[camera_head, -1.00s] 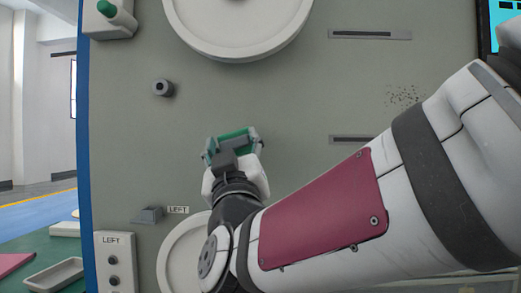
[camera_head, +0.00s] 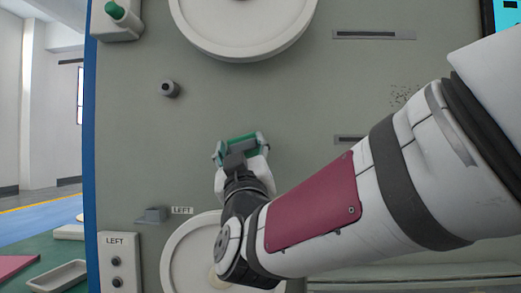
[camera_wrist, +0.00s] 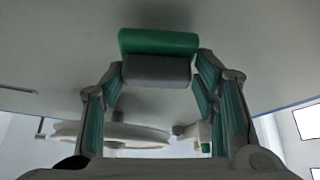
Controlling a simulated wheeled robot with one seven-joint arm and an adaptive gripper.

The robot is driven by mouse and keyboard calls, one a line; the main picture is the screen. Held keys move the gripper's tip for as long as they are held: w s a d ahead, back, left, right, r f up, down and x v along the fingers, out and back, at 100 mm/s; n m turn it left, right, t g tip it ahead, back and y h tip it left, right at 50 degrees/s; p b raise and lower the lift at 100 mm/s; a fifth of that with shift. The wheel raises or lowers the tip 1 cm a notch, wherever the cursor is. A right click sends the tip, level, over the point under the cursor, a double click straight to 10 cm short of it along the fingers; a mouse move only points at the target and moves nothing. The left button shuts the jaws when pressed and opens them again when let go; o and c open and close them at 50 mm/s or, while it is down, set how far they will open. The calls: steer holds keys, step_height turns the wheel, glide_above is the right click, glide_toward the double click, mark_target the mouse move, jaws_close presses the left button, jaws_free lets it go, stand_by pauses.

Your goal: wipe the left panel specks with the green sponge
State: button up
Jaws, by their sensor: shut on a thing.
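The green sponge (camera_head: 240,137) is a short bar held across my gripper (camera_head: 240,149), against or just in front of the grey panel (camera_head: 270,105). In the wrist view the sponge (camera_wrist: 158,43) has a green face and a grey block, and the fingers of my gripper (camera_wrist: 158,68) are shut on its two ends. I cannot tell whether the sponge touches the panel. No specks show around the sponge; any behind it are hidden. A patch of dark specks (camera_head: 400,95) lies on the panel to the right, partly covered by my arm.
A large white round disc (camera_head: 245,30) stands out above, and another (camera_head: 180,260) below. A dark knob (camera_head: 169,89) sits left of the sponge. Slots (camera_head: 373,35) lie at the right. A blue edge (camera_head: 90,150) bounds the panel's left side.

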steer(key=shift+w, duration=1.05)
steer(key=shift+d+b, duration=0.15)
steer(key=shift+b, duration=0.15)
steer(key=d+b, duration=0.2)
steer(key=d, duration=0.1)
steer(key=shift+s+d, duration=0.15)
steer(key=shift+d, duration=0.25)
steer(key=shift+b, duration=0.3)
steer(key=shift+a, duration=0.15)
steer(key=shift+w+a, duration=0.2)
steer(key=shift+a, duration=0.75)
steer(key=shift+w+a, duration=0.15)
steer(key=shift+a, duration=0.75)
steer(key=shift+f, duration=0.1)
